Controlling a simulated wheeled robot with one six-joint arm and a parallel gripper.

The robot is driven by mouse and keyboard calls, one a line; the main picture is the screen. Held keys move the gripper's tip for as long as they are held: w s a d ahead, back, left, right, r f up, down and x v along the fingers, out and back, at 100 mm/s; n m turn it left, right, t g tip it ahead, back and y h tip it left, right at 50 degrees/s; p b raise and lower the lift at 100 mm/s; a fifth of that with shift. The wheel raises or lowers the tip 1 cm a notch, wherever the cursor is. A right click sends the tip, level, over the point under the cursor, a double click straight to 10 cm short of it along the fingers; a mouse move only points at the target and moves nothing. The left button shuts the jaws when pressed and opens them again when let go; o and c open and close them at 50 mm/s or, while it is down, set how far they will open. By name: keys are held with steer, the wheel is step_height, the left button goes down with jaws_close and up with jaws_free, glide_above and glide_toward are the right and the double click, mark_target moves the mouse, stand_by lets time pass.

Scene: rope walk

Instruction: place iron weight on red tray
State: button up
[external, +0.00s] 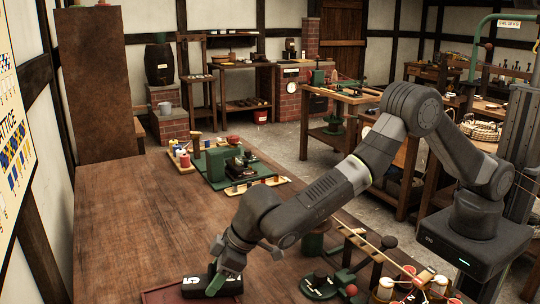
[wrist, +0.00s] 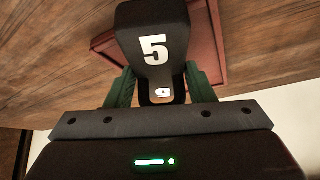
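The iron weight (external: 192,287) is a black block with a white 5, at the bottom of the external view. It also fills the upper middle of the wrist view (wrist: 152,25). My gripper (external: 222,281) points down at the weight, and its green fingers (wrist: 160,90) press against both sides of it, shut on it. The red tray (external: 160,295) lies on the table under and around the weight, partly cut off by the frame edge. Its rim shows behind the weight in the wrist view (wrist: 207,45). I cannot tell whether the weight touches the tray floor.
The brown wooden table (external: 130,215) is clear behind the tray. A green machine (external: 228,163) and small coloured items stand at its far end. A rack with balls and spools (external: 385,280) stands to the right of my gripper.

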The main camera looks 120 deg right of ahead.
steer(key=o, duration=0.4)
steer(key=shift+r, duration=0.1)
steer(key=shift+c, duration=0.2)
steer(key=shift+r, duration=0.1)
steer(key=shift+r+p, duration=0.2)
steer(key=shift+p, duration=0.2)
steer(key=b+v, duration=0.2)
steer(key=v, duration=1)
steer(key=shift+w+f, duration=0.1)
steer(key=x, duration=0.6)
steer(key=p+x, duration=0.1)
steer(key=x, duration=0.5)
steer(key=shift+f, duration=0.35)
steer(key=shift+r+p, duration=0.35)
steer(key=shift+p, duration=0.05)
